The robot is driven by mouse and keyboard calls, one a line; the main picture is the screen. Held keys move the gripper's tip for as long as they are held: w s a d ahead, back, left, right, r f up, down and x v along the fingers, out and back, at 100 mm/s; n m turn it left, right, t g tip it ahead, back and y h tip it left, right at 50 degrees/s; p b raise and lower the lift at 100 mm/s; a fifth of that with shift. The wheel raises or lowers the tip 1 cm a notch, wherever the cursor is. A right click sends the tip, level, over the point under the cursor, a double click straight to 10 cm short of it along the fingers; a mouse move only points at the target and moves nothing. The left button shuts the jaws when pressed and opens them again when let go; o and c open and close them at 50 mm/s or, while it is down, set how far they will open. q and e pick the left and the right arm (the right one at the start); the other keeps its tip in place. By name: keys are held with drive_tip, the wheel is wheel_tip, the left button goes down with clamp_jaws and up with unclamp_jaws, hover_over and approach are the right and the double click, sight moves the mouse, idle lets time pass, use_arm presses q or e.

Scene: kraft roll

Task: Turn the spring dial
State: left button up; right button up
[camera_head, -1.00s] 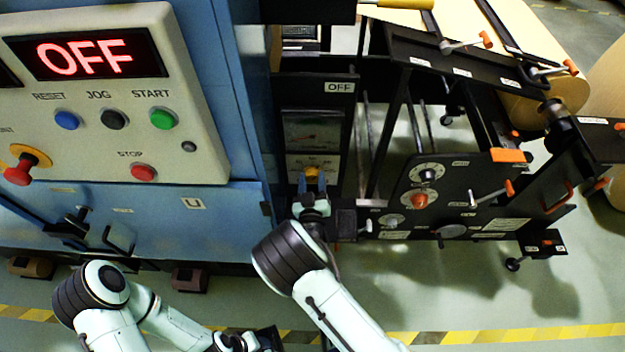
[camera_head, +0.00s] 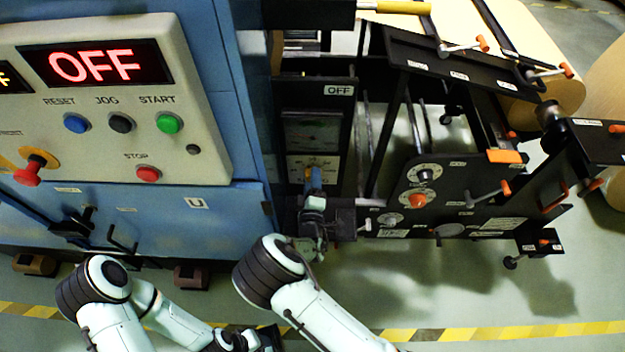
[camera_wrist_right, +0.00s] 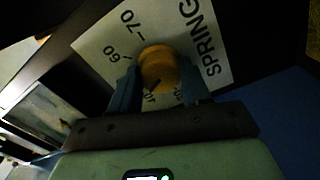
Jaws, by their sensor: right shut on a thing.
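The spring dial is a round yellow knob (camera_wrist_right: 161,66) on a white plate (camera_wrist_right: 100,48) printed with "SPRING", "60" and "70". A dark mark shows low on the knob, near partly hidden numerals. My right gripper (camera_wrist_right: 158,78) is shut on the knob, with a blue-grey finger on each side. In the head view, my right gripper (camera_head: 313,182) is at the plate below a gauge, and its fingers hide most of the knob. My left gripper (camera_head: 268,338) is low at the bottom edge, away from the dial, and its fingers are unclear.
A blue cabinet (camera_head: 232,110) with a control panel (camera_head: 110,150) stands left of the dial; its display reads "OFF". A black machine frame with another dial panel (camera_head: 445,190) and orange-handled levers stands right. Open floor (camera_head: 440,300) lies in front.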

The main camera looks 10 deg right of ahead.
drive_tip(key=n, duration=0.6)
drive_tip(key=shift+w+r, duration=0.1)
drive_tip(key=shift+r, duration=0.1)
drive_tip(key=shift+n, duration=0.3)
drive_tip(key=o, duration=1.1)
drive_tip(key=shift+c, duration=0.2)
drive_tip(key=shift+f, duration=0.15)
drive_tip(key=v, duration=1.3)
drive_tip(key=shift+p, duration=0.35)
